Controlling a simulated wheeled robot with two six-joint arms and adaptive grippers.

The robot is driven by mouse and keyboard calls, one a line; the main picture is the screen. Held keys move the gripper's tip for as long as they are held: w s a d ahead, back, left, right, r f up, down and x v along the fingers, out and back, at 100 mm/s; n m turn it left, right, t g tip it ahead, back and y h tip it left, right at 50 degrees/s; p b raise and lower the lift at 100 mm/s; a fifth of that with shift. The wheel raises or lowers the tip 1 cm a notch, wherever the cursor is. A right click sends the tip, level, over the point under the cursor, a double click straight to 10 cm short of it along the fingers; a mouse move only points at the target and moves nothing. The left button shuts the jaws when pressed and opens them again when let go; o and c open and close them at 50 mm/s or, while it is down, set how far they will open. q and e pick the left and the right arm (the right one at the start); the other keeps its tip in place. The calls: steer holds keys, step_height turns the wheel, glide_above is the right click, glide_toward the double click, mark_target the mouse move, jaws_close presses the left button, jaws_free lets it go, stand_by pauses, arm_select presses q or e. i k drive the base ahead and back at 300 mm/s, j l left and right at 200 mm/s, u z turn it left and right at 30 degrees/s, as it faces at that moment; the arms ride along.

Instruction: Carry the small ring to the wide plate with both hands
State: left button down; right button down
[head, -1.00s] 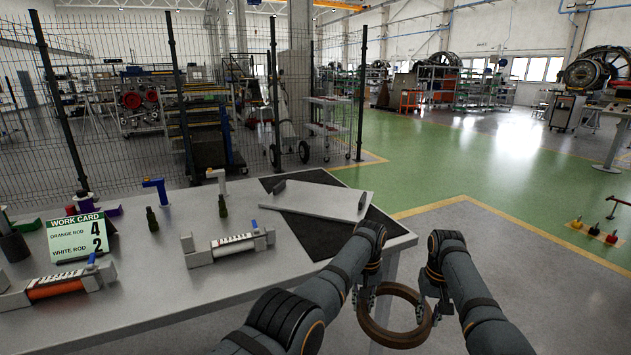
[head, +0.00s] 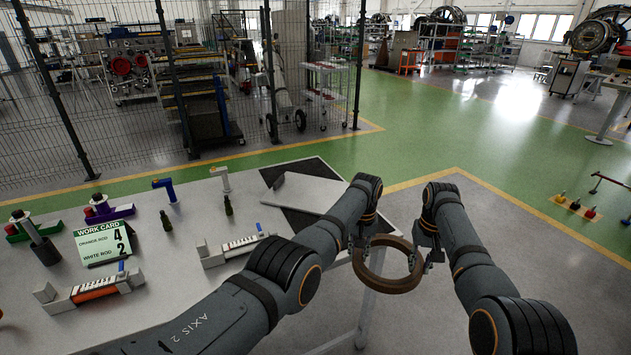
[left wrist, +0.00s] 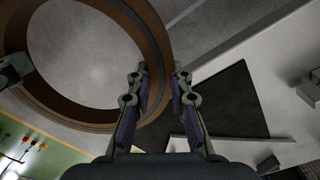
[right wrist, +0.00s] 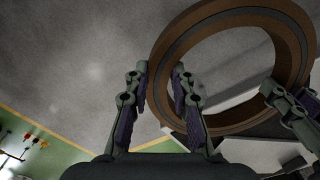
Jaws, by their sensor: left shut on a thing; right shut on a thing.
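The small ring, a brown ring (head: 388,286), is held between my two grippers in the air just beyond the table's right edge. My left gripper (head: 361,246) is shut on its left side. My right gripper (head: 421,256) is shut on its right side. The ring also shows in the left wrist view (left wrist: 85,117) and in the right wrist view (right wrist: 230,20). A flat grey plate (head: 305,193), seemingly the wide plate, lies on a dark mat (head: 300,219) at the table's far right corner. My left arm hides part of both.
The grey table (head: 185,262) carries a work card (head: 103,243), a holder with an orange rod (head: 95,290), a holder with white rods (head: 243,244), green bottles and a blue-topped stand (head: 165,188). A mesh fence (head: 160,75) stands behind. The floor right of the table is clear.

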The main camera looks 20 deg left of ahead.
mark_target(318, 196)
steer(key=i+j, duration=0.35)
steer(key=j, duration=0.15)
steer(key=i+j, duration=0.35)
steer(key=j, duration=0.2)
steer(key=i+j, duration=0.4)
steer(key=j, duration=0.1)
